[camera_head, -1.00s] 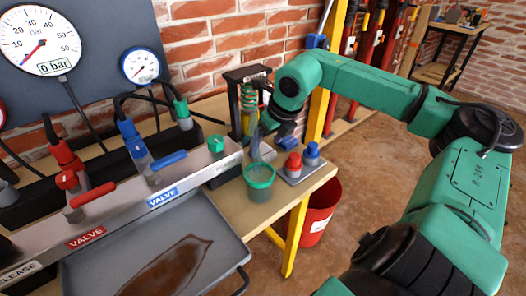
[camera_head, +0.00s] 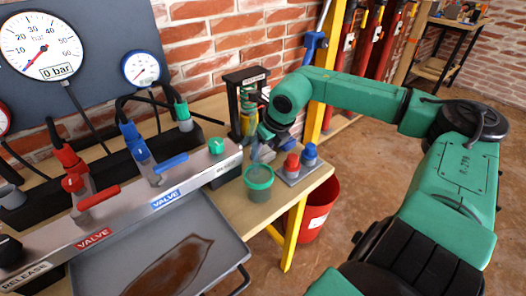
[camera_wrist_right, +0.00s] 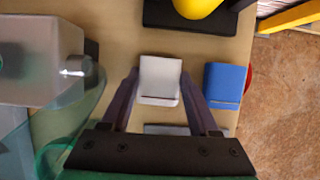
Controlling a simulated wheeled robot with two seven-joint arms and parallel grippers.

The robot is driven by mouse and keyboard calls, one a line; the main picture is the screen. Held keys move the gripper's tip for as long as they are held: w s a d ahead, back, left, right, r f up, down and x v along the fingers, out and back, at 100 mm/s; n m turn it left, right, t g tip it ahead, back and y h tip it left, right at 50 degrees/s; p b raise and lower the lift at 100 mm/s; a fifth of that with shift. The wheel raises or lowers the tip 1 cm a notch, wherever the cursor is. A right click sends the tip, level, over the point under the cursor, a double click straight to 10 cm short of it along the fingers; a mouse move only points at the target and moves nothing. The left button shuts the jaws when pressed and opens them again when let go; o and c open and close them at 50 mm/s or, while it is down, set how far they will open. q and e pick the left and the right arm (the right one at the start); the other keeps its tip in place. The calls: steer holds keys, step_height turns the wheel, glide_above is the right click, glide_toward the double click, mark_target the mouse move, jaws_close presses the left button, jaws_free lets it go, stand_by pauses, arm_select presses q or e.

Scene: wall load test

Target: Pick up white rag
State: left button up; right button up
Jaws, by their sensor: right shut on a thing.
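The white rag (camera_wrist_right: 160,78) is a small folded white block in the right wrist view, between the two dark fingers of my right gripper (camera_wrist_right: 159,88). The gripper is shut on it, low over the wooden bench. In the head view my right gripper (camera_head: 262,146) is behind the green-rimmed cup, and the white rag cannot be made out there. My left gripper is in neither view.
A blue folded block (camera_wrist_right: 226,82) lies close to the right of the white rag. The clear green-rimmed cup (camera_head: 258,182) stands in front of my gripper. Red (camera_head: 291,165) and blue caps stand on a small plate. A spring stand (camera_head: 247,100) is behind. A red bucket (camera_head: 320,208) is below the bench.

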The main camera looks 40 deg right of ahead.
mark_target(264, 150)
arm_select(q)
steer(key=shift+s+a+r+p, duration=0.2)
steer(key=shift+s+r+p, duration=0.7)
steer(key=shift+p, duration=0.25)
arm_select(e)
step_height(264, 150, up, 20)
